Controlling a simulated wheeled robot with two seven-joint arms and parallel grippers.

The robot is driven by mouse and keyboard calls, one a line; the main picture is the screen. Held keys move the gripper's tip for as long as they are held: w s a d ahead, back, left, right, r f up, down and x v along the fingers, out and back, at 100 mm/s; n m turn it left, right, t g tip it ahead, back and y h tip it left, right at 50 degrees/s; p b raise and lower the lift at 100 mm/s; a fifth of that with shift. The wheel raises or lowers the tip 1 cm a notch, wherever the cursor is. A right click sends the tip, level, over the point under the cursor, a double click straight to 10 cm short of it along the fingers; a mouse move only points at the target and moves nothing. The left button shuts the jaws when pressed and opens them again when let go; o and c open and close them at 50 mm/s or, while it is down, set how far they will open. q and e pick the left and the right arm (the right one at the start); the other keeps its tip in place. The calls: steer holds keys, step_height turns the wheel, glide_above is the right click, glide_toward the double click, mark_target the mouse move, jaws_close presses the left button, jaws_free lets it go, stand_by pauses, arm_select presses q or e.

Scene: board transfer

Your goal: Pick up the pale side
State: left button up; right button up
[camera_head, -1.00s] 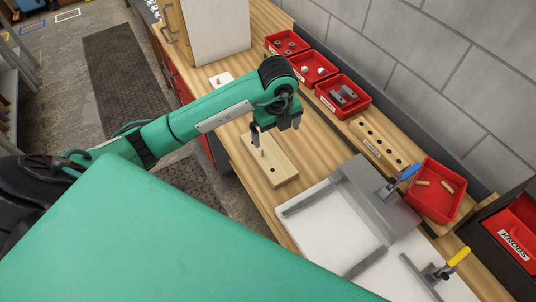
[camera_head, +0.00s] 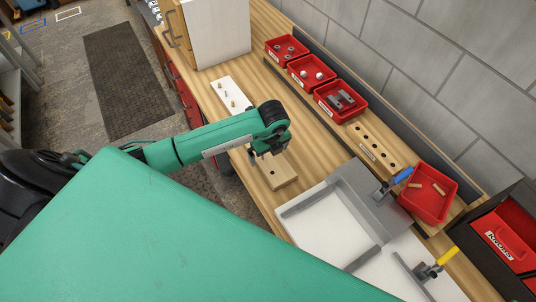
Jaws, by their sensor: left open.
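A pale wooden board (camera_head: 281,172) with a dark hole lies flat on the wooden bench. My left gripper (camera_head: 266,155) is open above the far end of this board; its wrist hides part of it. I cannot tell whether the fingers touch the board. A white board (camera_head: 229,91) with several small upright pegs lies farther back, left of the red bins, partly behind my left arm. I cannot tell which of these is the pale side. My right gripper is not in view.
A white-based fixture with a grey block (camera_head: 361,192) and blue (camera_head: 402,175) and yellow (camera_head: 447,255) clamp handles stands at right. Several red bins (camera_head: 341,115) and a holed wooden block (camera_head: 375,146) line the wall. A white-sided cabinet (camera_head: 222,32) stands at the back.

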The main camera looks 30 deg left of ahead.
arm_select(q)
steer(key=shift+a+f, duration=0.1)
steer(key=shift+f, duration=1)
steer(key=shift+w, duration=0.1)
steer(key=c, duration=1.1)
steer(key=shift+r, duration=0.1)
steer(key=shift+c, duration=0.2)
